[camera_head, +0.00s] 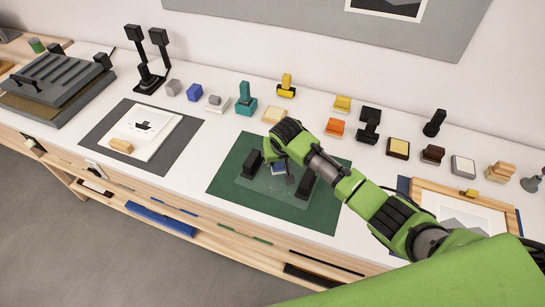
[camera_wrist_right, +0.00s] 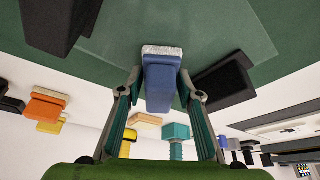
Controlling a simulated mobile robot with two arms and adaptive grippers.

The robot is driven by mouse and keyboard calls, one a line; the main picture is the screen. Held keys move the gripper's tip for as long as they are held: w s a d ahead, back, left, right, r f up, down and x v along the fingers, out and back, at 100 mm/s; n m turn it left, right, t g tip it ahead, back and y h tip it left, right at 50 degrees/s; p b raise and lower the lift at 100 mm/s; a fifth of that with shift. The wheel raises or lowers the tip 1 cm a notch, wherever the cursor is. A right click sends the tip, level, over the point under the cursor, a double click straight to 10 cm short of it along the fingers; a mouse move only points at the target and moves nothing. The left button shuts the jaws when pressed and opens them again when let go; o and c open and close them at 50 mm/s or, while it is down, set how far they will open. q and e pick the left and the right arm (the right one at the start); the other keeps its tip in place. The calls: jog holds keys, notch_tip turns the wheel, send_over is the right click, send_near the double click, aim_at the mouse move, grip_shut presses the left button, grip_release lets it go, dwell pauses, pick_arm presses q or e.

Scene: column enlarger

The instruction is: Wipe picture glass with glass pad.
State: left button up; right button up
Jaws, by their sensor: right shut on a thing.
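The picture glass (camera_head: 262,187) is a clear, faintly visible sheet lying on a dark green mat (camera_head: 228,185), between two black blocks (camera_head: 252,163) (camera_head: 304,187). In the wrist view the glass (camera_wrist_right: 215,28) shows as a paler green area. My right gripper (camera_head: 283,170) is over the glass, between the blocks. It is shut on the glass pad, a blue block with a white, fuzzy face (camera_wrist_right: 161,78). The white face points toward the glass; I cannot tell if it touches. In the head view the arm partly hides pad and glass. My left gripper is not in view.
Several small blocks and tools line the back, including a teal tool (camera_head: 246,100), an orange-topped block (camera_head: 334,128) and a black tool (camera_head: 368,124). A grey mat with a print (camera_head: 145,132) lies left. A wooden picture frame (camera_head: 428,190) lies right.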

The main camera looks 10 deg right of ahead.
aim_at(303, 172)
jog(key=shift+s+d+f, duration=0.1)
jog(key=shift+s+d, duration=0.5)
jog(key=shift+d, duration=0.2)
jog(key=shift+s+d+f, duration=0.1)
jog(key=shift+s+d, duration=0.5)
jog(key=shift+d, duration=0.2)
jog(key=shift+s+d+f, duration=0.1)
jog(key=shift+s+d, duration=0.3)
jog(key=shift+d, duration=0.1)
jog(key=shift+s+d, duration=0.55)
jog(key=shift+d, duration=0.3)
jog(key=shift+s+d, duration=0.55)
jog(key=shift+d, duration=0.3)
jog(key=shift+w+r, duration=0.15)
jog(key=shift+r, duration=1.15)
jog(key=shift+a+r, duration=0.15)
jog(key=shift+r, duration=2.35)
jog(key=shift+w, duration=0.1)
